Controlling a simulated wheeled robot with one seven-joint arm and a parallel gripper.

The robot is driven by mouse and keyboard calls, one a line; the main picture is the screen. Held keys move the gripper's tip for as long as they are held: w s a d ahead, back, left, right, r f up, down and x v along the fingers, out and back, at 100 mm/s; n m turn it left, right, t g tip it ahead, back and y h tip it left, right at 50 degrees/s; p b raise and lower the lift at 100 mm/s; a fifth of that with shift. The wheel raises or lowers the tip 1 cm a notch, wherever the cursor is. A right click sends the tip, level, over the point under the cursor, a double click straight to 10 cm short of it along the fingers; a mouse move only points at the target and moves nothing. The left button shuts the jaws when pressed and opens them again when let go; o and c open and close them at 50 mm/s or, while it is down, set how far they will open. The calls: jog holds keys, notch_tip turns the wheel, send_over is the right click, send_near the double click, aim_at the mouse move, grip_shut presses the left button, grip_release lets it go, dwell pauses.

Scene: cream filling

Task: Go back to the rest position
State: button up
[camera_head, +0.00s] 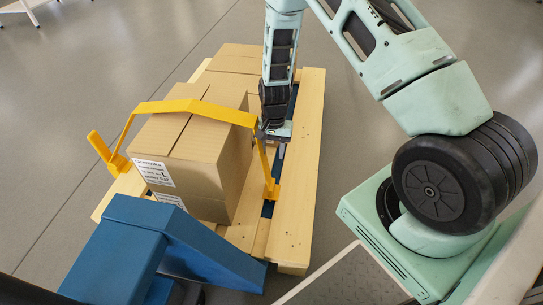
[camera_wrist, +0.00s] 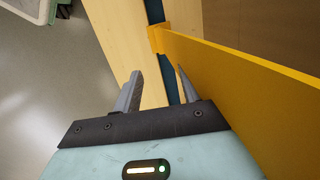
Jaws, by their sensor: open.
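My gripper (camera_head: 277,148) hangs at the end of my arm, low beside the right corner of a yellow bar frame (camera_head: 190,106). In the wrist view its two grey fingers (camera_wrist: 159,84) stand apart with nothing visible held between them. The yellow frame (camera_wrist: 250,75) runs along the right of the right finger there; whether they touch I cannot tell. The frame spans over a cardboard box (camera_head: 190,150) with a white label.
The box stands on a wooden pallet (camera_head: 300,170), with more cardboard boxes (camera_head: 238,58) behind it. A blue structure (camera_head: 130,245) stands at the front left. Grey floor (camera_head: 110,60) is open to the left. A pale grey object (camera_wrist: 22,8) shows at the wrist view's top left.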

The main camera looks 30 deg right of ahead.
notch_tip(320, 180, up, 17)
jog(key=s+a+n+t, duration=0.1)
jog(key=s+n+t, duration=0.1)
jog(key=s+n, duration=0.15)
jog(key=s+a+r+n+t+h, duration=0.1)
jog(key=s+r+n+t, duration=0.1)
jog(key=s+r+n, duration=0.7)
jog(key=s+a+r+n+g, duration=0.2)
jog(key=s+a, duration=0.4)
jog(key=a, duration=0.3)
jog(key=s+a+r+n+g, duration=0.1)
jog(key=s+a+r+n, duration=0.1)
jog(key=s+a, duration=0.65)
notch_tip(320, 180, up, 31)
jog(key=w+p, duration=0.1)
jog(key=p, duration=3)
jog(key=shift+w+a+r+y, duration=0.2)
jog(key=shift+w+a+y, duration=0.1)
jog(key=shift+w+a, duration=0.15)
